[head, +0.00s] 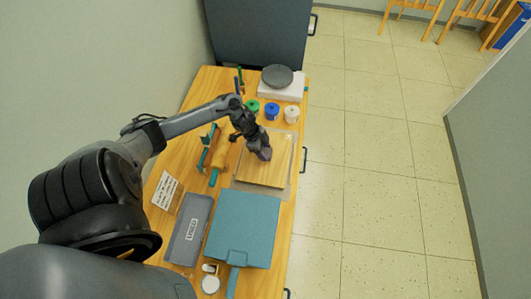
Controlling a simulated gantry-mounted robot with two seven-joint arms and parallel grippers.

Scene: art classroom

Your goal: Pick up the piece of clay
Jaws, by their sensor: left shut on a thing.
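My left gripper (260,148) reaches in from the left and points down over the wooden board (262,175) on the table. It is shut on a small dark purplish-grey lump, which looks like the piece of clay (264,155). The gripper fingers and wrist hide part of it. I cannot tell whether the lump touches the board or hangs just above it. My right gripper is not in view.
A rolling pin (219,150) lies left of the board. Green, blue and white pots (272,111) and a grey disc on a white base (277,77) stand behind. A teal case (243,228) and a grey box (190,230) lie in front. Floor is right.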

